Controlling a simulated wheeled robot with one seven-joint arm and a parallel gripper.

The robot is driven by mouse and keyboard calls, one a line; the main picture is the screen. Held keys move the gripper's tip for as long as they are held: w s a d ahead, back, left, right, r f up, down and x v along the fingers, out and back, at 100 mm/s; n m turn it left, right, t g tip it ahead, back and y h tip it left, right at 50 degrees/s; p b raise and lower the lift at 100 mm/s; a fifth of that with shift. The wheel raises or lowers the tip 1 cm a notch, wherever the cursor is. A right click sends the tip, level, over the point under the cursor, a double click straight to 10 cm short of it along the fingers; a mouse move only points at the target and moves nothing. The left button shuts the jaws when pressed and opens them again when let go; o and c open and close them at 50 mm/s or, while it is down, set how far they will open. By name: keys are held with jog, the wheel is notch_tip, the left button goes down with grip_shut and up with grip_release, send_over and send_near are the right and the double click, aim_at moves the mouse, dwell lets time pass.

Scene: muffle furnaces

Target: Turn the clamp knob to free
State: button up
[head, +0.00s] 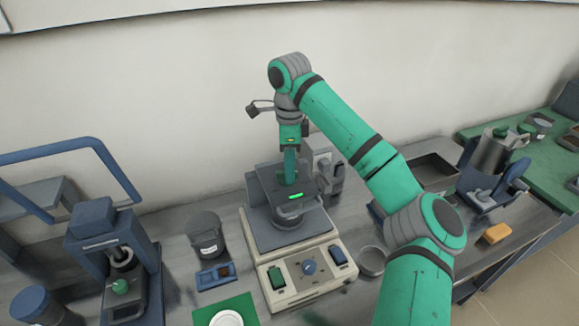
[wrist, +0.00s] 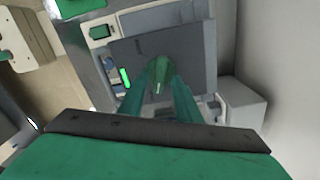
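The clamp knob looks to be the small green round knob (wrist: 158,68) with a pale mark, on top of the grey head of the bench device (head: 268,236). In the head view my gripper (head: 290,178) points straight down over that head and hides the knob. In the wrist view the two green fingers of my gripper (wrist: 160,84) reach down on either side of the knob, with a gap between them further up. Whether the fingertips press on the knob or stand just clear of it, I cannot tell.
A dark canister (head: 205,236) and blue tray (head: 216,275) stand left, a round metal dish (head: 372,261) right. A blue-framed press (head: 113,260) is far left, an orange block (head: 496,233) right.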

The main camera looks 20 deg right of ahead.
jog(key=shift+s+d, duration=0.1)
jog(key=shift+d, duration=0.05)
grip_shut()
jog(key=shift+n, duration=0.3)
